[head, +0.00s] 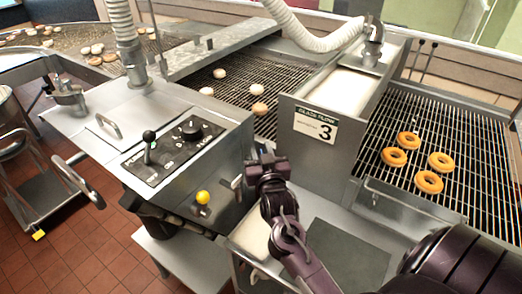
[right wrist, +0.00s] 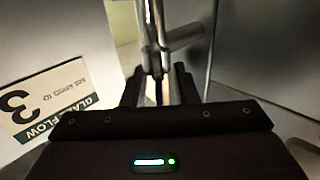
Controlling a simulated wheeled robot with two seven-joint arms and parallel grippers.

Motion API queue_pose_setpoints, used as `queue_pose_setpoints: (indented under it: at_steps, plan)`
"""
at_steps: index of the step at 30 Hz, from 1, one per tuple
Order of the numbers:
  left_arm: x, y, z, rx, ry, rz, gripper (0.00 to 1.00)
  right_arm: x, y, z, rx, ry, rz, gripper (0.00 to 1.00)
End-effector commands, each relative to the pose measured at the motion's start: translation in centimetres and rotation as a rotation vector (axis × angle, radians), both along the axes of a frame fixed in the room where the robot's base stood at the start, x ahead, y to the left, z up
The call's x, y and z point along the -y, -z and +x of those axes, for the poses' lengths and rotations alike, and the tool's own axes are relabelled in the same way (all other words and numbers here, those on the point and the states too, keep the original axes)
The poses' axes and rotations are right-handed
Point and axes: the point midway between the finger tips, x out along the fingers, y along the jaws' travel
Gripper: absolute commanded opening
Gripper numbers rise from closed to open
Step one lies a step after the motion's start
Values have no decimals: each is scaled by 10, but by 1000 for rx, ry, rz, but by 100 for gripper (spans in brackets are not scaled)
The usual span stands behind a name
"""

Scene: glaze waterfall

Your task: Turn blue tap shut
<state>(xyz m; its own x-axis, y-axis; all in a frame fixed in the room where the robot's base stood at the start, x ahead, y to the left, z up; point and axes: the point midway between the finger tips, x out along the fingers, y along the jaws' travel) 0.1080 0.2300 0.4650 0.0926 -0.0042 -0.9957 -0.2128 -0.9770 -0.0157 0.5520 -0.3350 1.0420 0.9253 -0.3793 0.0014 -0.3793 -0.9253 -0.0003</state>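My right gripper (head: 262,162) is at the front side of the steel glazing machine, just left of the "GLAZE FLOW 3" sign (head: 315,125). In the right wrist view its two dark fingers (right wrist: 158,92) stand apart, with a narrow dark bluish piece (right wrist: 158,90) between them, below a metal pipe (right wrist: 160,35). This piece may be the blue tap's handle; its colour is hard to tell in the dim light. The fingers look open around it, and contact cannot be made out. In the head view the gripper hides this spot. My left gripper is out of view.
A control panel (head: 170,150) with a black lever and knob is left of the gripper. A yellow knob (head: 203,197) and a metal lever (head: 237,183) are on the machine's front. Doughnuts (head: 428,182) lie on the right wire rack. The sign's panel stands close to the gripper.

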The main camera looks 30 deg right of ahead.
Motion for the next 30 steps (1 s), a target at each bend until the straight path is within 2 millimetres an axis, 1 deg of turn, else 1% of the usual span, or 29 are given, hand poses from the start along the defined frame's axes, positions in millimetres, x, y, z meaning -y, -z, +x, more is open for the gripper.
queue_pose_setpoints:
  at_steps: [2, 5, 8, 12, 15, 18, 21, 28, 29, 30]
  plan:
    - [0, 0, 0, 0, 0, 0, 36, 0, 1, -1, -1, 0, 0, 26]
    - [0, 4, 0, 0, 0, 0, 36, -3, 3, -8, -3, -1, 0, 26]
    - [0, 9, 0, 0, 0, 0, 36, -9, 4, -22, -2, -1, 2, 26]
    - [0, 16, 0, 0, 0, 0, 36, -18, 4, -46, -4, 0, 2, 26]
    - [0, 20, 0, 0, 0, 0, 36, -24, 4, -59, -2, -1, 2, 26]
    - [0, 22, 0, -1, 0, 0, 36, -28, 2, -68, -1, -1, 0, 26]
    - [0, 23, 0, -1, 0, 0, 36, -30, 1, -72, 0, 0, 0, 26]
    - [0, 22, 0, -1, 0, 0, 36, -30, 0, -72, 0, 0, 0, 26]
    - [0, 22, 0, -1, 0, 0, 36, -30, 0, -72, 0, 0, 0, 24]
    - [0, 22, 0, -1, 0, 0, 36, -29, 0, -72, 1, 0, 1, 18]
